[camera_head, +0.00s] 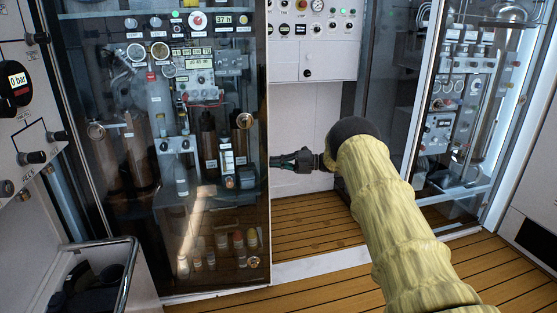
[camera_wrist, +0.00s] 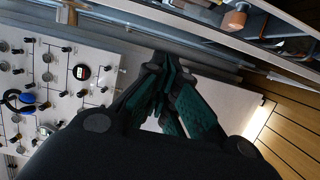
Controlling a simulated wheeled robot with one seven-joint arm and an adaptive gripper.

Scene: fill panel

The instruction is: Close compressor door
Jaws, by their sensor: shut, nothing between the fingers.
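A large glass door (camera_head: 215,222) with a dark frame and round metal knobs stands at the left in the head view, in front of equipment, bottles and gauges. It appears to stand ajar, but how far is unclear. No readable label marks it as the compressor door. My gripper (camera_head: 282,161) is shut and empty, close to this door's right edge at mid-height. Whether it touches the glass cannot be told. In the wrist view my gripper (camera_wrist: 170,72) has its dark green fingers together, with a glass edge and a brown knob (camera_wrist: 235,18) beyond.
A white gauge panel (camera_head: 345,62) stands behind my gripper. A second glazed cabinet (camera_head: 455,120) with pipes is at the right. At the far left are a wall panel with black knobs (camera_head: 34,157) and a metal rail (camera_head: 128,265). The wooden floor (camera_head: 310,220) between is clear.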

